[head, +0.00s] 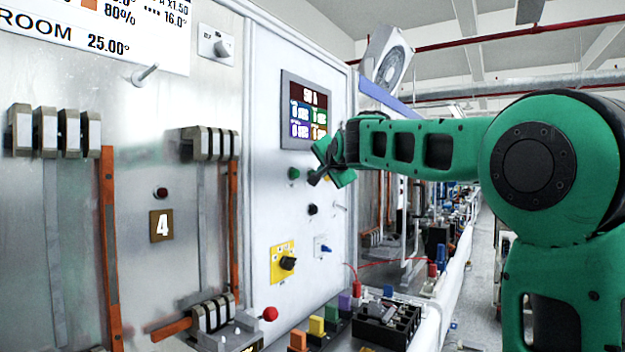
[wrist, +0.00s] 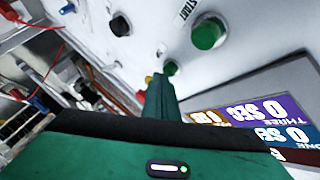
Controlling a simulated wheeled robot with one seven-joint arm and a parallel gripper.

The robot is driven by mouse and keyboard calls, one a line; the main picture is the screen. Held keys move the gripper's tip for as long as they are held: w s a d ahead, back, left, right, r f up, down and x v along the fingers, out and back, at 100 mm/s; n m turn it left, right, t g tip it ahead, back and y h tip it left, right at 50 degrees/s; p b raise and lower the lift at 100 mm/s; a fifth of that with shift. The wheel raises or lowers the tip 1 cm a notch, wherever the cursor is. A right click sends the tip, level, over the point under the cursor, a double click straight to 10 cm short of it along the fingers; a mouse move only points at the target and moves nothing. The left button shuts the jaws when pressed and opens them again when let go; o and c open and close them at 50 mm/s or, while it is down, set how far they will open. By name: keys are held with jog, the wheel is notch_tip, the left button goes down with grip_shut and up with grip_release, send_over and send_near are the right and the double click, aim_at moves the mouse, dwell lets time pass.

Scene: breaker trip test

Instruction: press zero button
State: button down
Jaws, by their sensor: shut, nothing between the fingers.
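No label reading zero is legible, so I cannot tell which button is the zero button. On the white control panel (head: 268,215), a green button (head: 293,173) sits below the display. The wrist view shows a large green button (wrist: 208,33) beside the word START. A smaller green button (wrist: 171,68) lies just beyond my fingertips, with parts of a yellow and a red one beside them. A black knob (head: 312,209) sits lower on the panel. My gripper (head: 318,176) is shut and empty, close to the panel face; I cannot tell whether it touches.
The display (head: 304,110) is above my gripper. A yellow plate with a black rotary switch (head: 287,263) is lower on the panel. Coloured terminals and a red cable (head: 356,285) lie below right. Metal panels with breaker contacts (head: 62,133) stand at left.

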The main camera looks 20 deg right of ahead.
jog(key=shift+s+d, duration=0.4)
jog(key=shift+s, duration=0.25)
jog(key=s+d, duration=0.2)
jog(key=s, duration=0.2)
jog(key=shift+s+d, duration=0.1)
jog(key=shift+d, duration=0.3)
dwell(0.6)
